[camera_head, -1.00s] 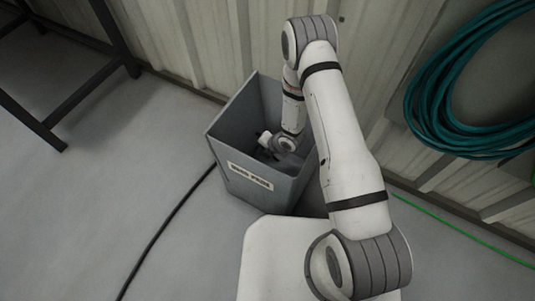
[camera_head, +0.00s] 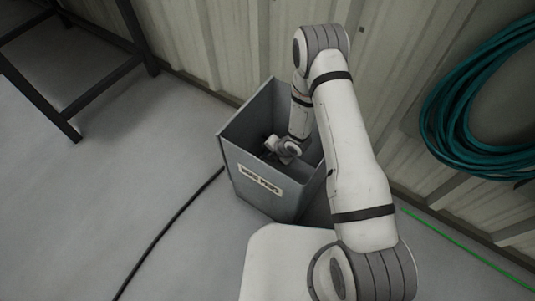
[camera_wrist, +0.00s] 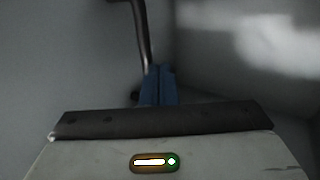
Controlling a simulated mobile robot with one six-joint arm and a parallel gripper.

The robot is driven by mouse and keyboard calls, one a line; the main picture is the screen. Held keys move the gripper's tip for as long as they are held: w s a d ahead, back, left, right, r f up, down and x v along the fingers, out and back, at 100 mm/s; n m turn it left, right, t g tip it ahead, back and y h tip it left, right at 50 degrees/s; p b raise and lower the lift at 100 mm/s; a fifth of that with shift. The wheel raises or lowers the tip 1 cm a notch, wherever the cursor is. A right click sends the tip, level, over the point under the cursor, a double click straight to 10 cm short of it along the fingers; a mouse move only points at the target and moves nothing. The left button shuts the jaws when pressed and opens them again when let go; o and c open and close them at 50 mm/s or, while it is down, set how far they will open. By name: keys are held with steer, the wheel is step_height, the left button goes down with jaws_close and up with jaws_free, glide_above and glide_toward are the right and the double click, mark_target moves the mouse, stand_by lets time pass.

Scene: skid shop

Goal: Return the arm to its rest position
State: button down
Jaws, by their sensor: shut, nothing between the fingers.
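My arm bends over a grey open-topped bin (camera_head: 262,203) with a white label on its front, and its end reaches down inside. My gripper (camera_head: 270,144) is low in the bin, largely hidden by the wrist and the bin walls. In the wrist view, my gripper's blue fingertips (camera_wrist: 158,84) are together beyond a dark bar, with nothing seen between them. Blurred grey surfaces surround them. A dark curved thing (camera_wrist: 143,30) shows past the fingertips; I cannot tell what it is.
A corrugated wall (camera_head: 205,40) stands close behind the bin. A teal hose coil (camera_head: 450,130) hangs at right. A dark metal frame (camera_head: 105,85) stands at upper left. A black cable (camera_head: 165,232) and a green line (camera_head: 465,250) cross the floor. Left floor is otherwise open.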

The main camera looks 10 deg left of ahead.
steer(key=p+v, duration=0.2)
steer(key=v, duration=0.4)
steer(key=shift+r, duration=0.4)
steer(key=w+d+r+m+t+h+p, duration=0.15)
steer(key=d+r+m+p, duration=0.35)
steer(key=r, duration=0.9)
steer(key=d+r+m+h+p, duration=0.3)
steer(key=d+r+m+p, duration=0.25)
steer(key=r, duration=0.95)
steer(key=w+d+r+m+t+h+p, duration=0.15)
steer(key=d+r+m+p, duration=0.4)
steer(key=r, duration=0.85)
steer(key=s+d+r+m+g+p, duration=0.1)
steer(key=s+r+m+p, duration=0.3)
steer(key=s+r, duration=0.3)
steer(key=s+d+r+m+g+p, duration=0.1)
steer(key=s+r+m+p, duration=0.4)
steer(key=r, duration=0.8)
steer(key=s+d+r+m+g+p, duration=0.1)
steer(key=s+r+m+p, duration=0.4)
steer(key=s+r, duration=0.4)
steer(key=shift+s+d+r+m, duration=0.2)
steer(key=shift+s+r+m, duration=0.2)
steer(key=shift+r, duration=0.4)
